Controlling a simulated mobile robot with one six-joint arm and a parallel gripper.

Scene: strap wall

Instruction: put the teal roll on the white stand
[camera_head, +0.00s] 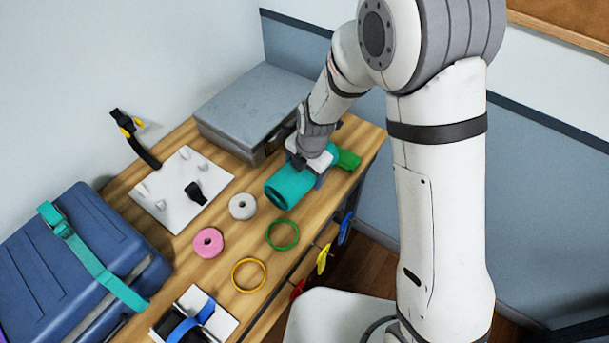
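The teal roll (287,188) lies on its side near the right end of the wooden table, its open end facing the lower left. My gripper (309,170) is over its far end, with a dark finger at the upper left and a grey one at the right. Contact and grip on the roll cannot be made out. A white plate with short pegs (178,214) lies left of the roll, with a black piece on it. A white block (222,325) with a blue strap stands at the front. Which of these is the white stand is unclear.
A grey case (248,100) stands behind the roll, and a green object (348,159) lies beyond it. White (242,206) and pink (208,242) rolls, plus green (282,234) and yellow (249,275) rings, lie in front. A blue case (70,265) is at left.

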